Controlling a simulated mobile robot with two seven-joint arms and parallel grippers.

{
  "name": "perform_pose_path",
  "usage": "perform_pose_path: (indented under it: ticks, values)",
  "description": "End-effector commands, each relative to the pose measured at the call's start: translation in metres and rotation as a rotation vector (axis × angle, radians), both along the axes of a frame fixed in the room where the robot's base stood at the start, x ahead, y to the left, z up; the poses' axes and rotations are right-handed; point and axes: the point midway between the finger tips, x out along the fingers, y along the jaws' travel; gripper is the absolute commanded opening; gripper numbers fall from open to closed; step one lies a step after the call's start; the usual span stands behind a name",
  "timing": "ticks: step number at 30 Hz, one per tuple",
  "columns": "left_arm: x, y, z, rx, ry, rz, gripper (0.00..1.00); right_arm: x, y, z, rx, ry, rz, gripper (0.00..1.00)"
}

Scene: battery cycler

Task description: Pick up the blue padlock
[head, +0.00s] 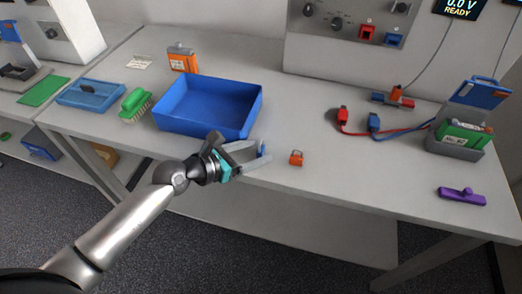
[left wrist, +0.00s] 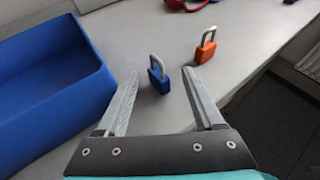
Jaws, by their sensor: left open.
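The blue padlock (left wrist: 160,79) stands upright on the table with its grey shackle up. In the left wrist view it is just beyond and between the tips of my open left gripper (left wrist: 163,82). In the head view the blue padlock (head: 261,149) is small and partly hidden by the fingers of my left gripper (head: 263,155). The gripper holds nothing. An orange padlock (head: 296,158) stands to the right of the blue one, and it also shows in the left wrist view (left wrist: 205,50). My right gripper is not in view.
A blue bin (head: 207,128) stands left of the padlock, close to my left gripper. Red and blue clips (head: 343,116), a battery holder (head: 455,145) and a purple handle (head: 462,196) are on the right.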

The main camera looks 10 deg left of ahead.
Motion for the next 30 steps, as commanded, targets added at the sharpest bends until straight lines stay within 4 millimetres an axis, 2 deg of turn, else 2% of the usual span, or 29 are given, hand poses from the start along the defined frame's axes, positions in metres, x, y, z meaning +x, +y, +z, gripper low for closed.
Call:
perform_pose_path:
  ticks: [8,26,30]
  values:
    - [0.0016,-0.0013,-0.0012,0.001,0.0,0.0,0.68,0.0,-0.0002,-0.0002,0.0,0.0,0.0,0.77]
    - [0.0012,-0.001,-0.0012,0.002,0.001,0.0,0.01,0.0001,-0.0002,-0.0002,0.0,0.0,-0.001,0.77]
    - [0.0011,-0.001,-0.0014,0.002,0.001,-0.001,0.0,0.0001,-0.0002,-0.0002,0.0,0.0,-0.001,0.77]
